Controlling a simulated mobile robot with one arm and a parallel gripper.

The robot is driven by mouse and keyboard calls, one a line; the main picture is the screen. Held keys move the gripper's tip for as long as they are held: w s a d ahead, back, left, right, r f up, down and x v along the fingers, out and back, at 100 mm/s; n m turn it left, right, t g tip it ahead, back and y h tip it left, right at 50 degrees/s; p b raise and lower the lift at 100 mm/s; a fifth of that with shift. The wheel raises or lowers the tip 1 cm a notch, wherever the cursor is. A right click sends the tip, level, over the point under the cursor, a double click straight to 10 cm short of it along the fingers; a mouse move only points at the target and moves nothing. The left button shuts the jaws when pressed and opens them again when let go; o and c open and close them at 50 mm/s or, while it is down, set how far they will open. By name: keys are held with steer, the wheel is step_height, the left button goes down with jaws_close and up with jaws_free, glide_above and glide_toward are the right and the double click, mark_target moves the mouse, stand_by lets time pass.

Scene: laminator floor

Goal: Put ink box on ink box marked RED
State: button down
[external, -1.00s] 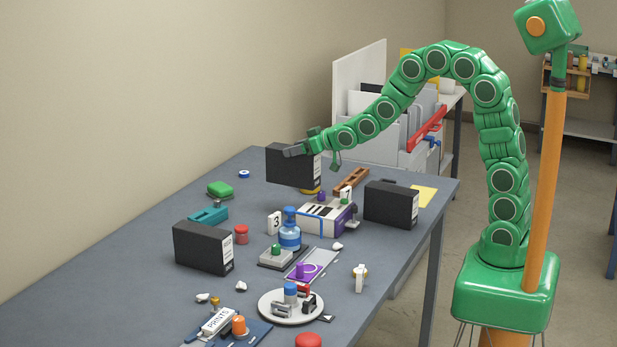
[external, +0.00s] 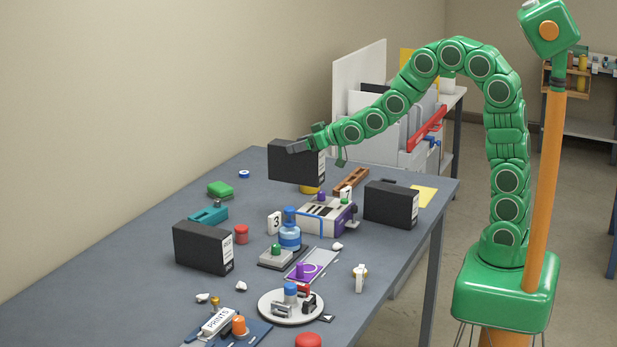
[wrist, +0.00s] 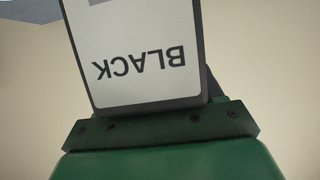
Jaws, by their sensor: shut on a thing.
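My gripper (external: 308,145) is shut on a black ink box (external: 288,168) and holds it above the far part of the table. In the wrist view its white label reads BLACK (wrist: 145,65), upside down. The ink box marked RED (external: 200,248) stands on the table at the left, with its white label facing right and its top bare. It is nearer the camera than the held box and to its left. Another black ink box (external: 388,204) stands at the right edge of the table; its label is too small to read.
Between the boxes stand a blue bottle (external: 290,235), a number 3 card (external: 274,222), a red knob (external: 241,234) and a teal tool (external: 207,214). A white-and-purple machine (external: 325,215) sits mid-table. A round white tray (external: 268,308) is nearer. The left table surface is clear.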

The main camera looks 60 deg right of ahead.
steer(key=s+a+r+n+g+y, duration=0.15)
steer(key=a+r, duration=0.35)
steer(key=a, duration=1.1)
steer(key=a+r+n+t+y, duration=0.1)
steer(key=a+r+n+y, duration=0.35)
steer(key=a, duration=1.05)
steer(key=w+a+f+m, duration=0.1)
steer(key=w+a+f, duration=0.4)
steer(key=w+f, duration=0.6)
steer(key=shift+w+a+f+m+h, duration=0.2)
steer(key=shift+w+a+m+h, duration=0.15)
steer(key=shift+w, duration=0.45)
steer(key=shift+f+g+h, duration=0.15)
steer(key=shift+g+h, duration=0.1)
steer(key=shift+c, duration=0.8)
jaws_free()
